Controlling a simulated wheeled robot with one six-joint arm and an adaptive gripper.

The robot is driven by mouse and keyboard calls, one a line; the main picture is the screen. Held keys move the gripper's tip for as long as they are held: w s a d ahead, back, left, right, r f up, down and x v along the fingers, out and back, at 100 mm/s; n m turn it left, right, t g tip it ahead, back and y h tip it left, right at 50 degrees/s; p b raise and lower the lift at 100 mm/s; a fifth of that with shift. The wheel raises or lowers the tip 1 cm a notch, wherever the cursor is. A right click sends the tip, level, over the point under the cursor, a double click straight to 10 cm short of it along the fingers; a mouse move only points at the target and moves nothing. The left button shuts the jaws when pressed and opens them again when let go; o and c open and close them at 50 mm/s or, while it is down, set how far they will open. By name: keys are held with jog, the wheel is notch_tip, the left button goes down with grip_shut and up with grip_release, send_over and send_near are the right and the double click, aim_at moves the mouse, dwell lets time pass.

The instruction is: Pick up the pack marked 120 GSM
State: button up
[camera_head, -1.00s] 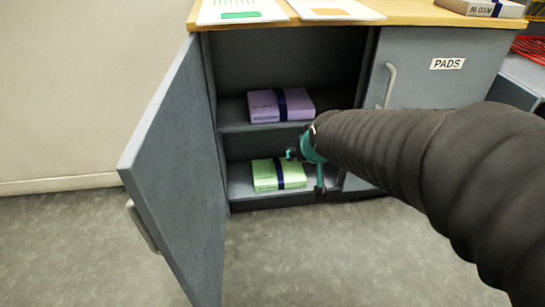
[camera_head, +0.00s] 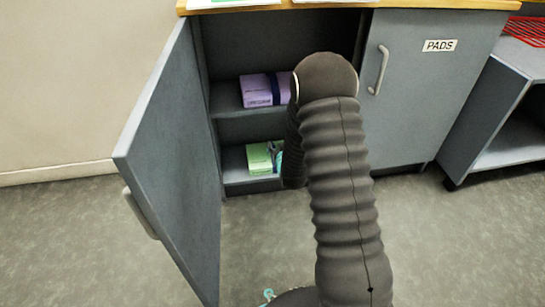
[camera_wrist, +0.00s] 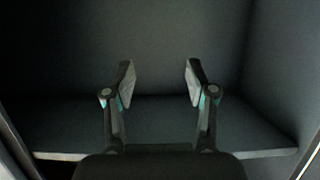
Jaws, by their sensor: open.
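A purple pack (camera_head: 258,90) with a dark blue band lies on the upper shelf of the open cabinet in the head view. A green pack (camera_head: 259,160) lies on the lower shelf, its right part covered by my gripper and arm. I cannot read a 120 GSM mark on either pack. In the head view my gripper is mostly hidden behind my arm, with a bit of teal showing beside the green pack. In the wrist view my gripper (camera_wrist: 158,78) is open and empty inside a dark compartment, above a bare shelf (camera_wrist: 160,120). No pack shows there.
The cabinet door (camera_head: 170,165) stands open at the left. A shut door with a PADS label (camera_head: 439,46) is at the right. A wooden top (camera_head: 420,4) is above. A grey unit with a red rack (camera_head: 525,30) stands further right. The floor in front is clear.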

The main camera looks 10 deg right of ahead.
aim_at(260, 162)
notch_tip(260, 162, down, 11)
jog(key=s+t, duration=0.2)
jog(key=w, duration=0.2)
jog(key=w+f, duration=0.1)
jog(key=w, duration=0.5)
jog(key=shift+f, duration=0.15)
jog(key=shift+w+a+b, duration=0.15)
jog(key=shift+w+b, duration=0.45)
jog(key=shift+w, duration=2.35)
grip_shut()
